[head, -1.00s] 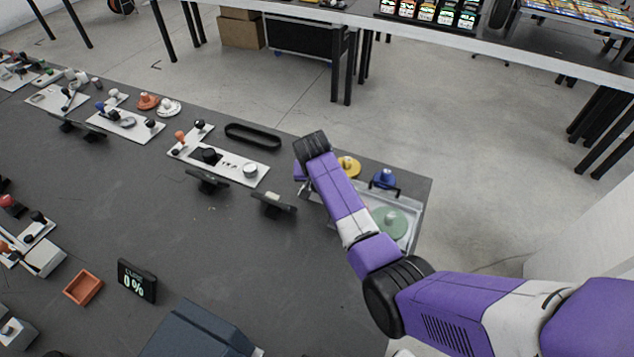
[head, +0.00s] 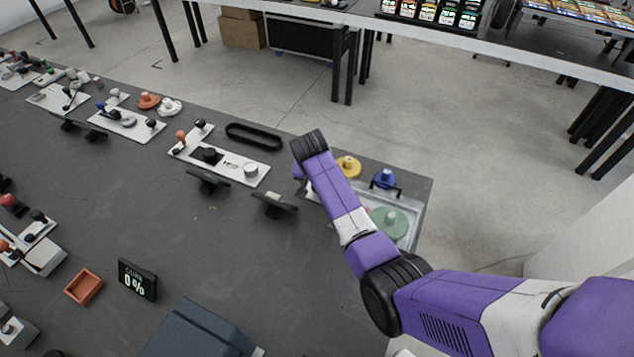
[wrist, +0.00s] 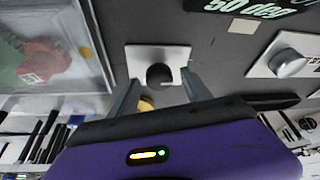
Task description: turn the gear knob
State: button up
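In the wrist view, a round black knob (wrist: 159,74) stands on a small white plate (wrist: 178,53); I take it for the gear knob. My gripper (wrist: 160,78) is open, one grey finger to each side of the knob in this view. I cannot tell whether either finger touches it, or how far above it they are. In the head view, my arm's end hangs over the table near the clear tray, and its wrist hides the fingers and this knob.
A clear tray (head: 405,232) with a green disc (head: 389,222) lies right of my arm. A yellow knob (head: 348,166) and a blue knob (head: 384,179) are behind it. White control panels (head: 225,168) stand left. A display (head: 137,280) reads 0 %.

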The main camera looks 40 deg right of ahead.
jog(key=v, duration=0.7)
jog(key=shift+r, duration=0.4)
dwell(0.3)
